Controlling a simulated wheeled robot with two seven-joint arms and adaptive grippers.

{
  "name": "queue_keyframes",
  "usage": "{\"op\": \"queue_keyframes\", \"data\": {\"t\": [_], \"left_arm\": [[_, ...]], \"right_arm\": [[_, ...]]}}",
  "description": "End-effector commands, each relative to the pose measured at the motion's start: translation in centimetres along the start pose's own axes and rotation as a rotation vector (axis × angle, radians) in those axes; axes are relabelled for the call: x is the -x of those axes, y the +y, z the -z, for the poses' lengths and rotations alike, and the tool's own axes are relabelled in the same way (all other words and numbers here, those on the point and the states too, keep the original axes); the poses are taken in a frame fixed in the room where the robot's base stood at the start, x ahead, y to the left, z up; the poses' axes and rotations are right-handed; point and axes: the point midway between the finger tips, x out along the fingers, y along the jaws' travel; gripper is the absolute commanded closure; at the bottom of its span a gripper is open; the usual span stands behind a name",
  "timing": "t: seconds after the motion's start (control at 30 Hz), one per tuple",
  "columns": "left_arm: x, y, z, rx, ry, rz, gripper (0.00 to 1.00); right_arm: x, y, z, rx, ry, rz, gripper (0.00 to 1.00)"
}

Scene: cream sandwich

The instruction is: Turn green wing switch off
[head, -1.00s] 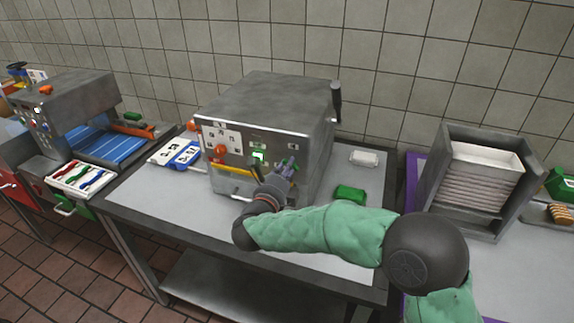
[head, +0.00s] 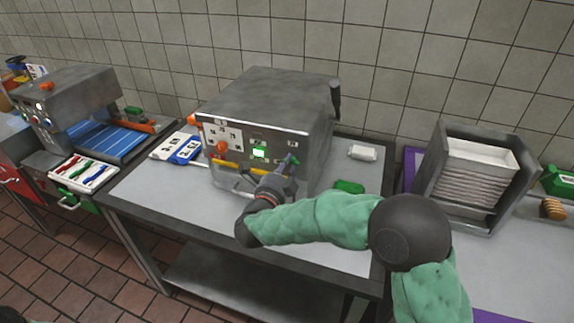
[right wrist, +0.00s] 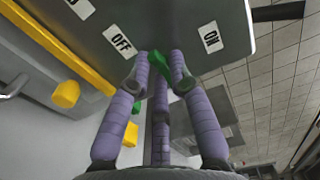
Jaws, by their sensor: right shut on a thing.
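The green wing switch (right wrist: 158,62) is on the front panel of the grey metal machine (head: 265,95). In the right wrist view it sits between my fingertips, below and between the OFF label (right wrist: 122,40) and the ON label (right wrist: 211,39). My right gripper (right wrist: 160,70) is shut on the switch, and the fingers partly cover it. In the head view the switch (head: 294,158) shows just above my right gripper (head: 285,170), at the right part of the panel.
A lit green square (head: 259,153) and an orange knob (head: 221,147) are left of the switch on the panel. A yellow bar (right wrist: 60,45) and a yellow knob (right wrist: 67,94) show in the wrist view. A green block (head: 348,187) and a white block (head: 363,152) lie right of the machine.

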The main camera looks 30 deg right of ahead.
Motion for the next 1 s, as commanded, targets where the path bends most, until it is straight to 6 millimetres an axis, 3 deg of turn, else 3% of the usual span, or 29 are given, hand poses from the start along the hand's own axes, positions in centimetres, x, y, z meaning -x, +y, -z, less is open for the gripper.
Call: {"op": "queue_keyframes", "data": {"t": [0.27,0.3,0.37,0.77,1.0], "left_arm": [[0.0,0.0,0.0,0.0,0.0,0.0,1.0],[0.0,0.0,0.0,0.0,0.0,0.0,1.0],[0.0,0.0,0.0,0.0,0.0,0.0,1.0],[0.0,0.0,0.0,0.0,0.0,0.0,1.0],[0.0,0.0,0.0,0.0,0.0,0.0,1.0]], "right_arm": [[0.1,0.5,-0.1,0.007,-0.003,-0.008,1.0],[0.1,0.5,-0.1,0.007,-0.003,-0.008,0.77],[0.1,0.5,-0.1,0.006,-0.003,-0.008,0.6],[0.4,0.2,0.0,0.001,-0.002,-0.003,0.6],[3.8,0.1,-0.2,0.001,-0.007,-0.002,0.6]]}}
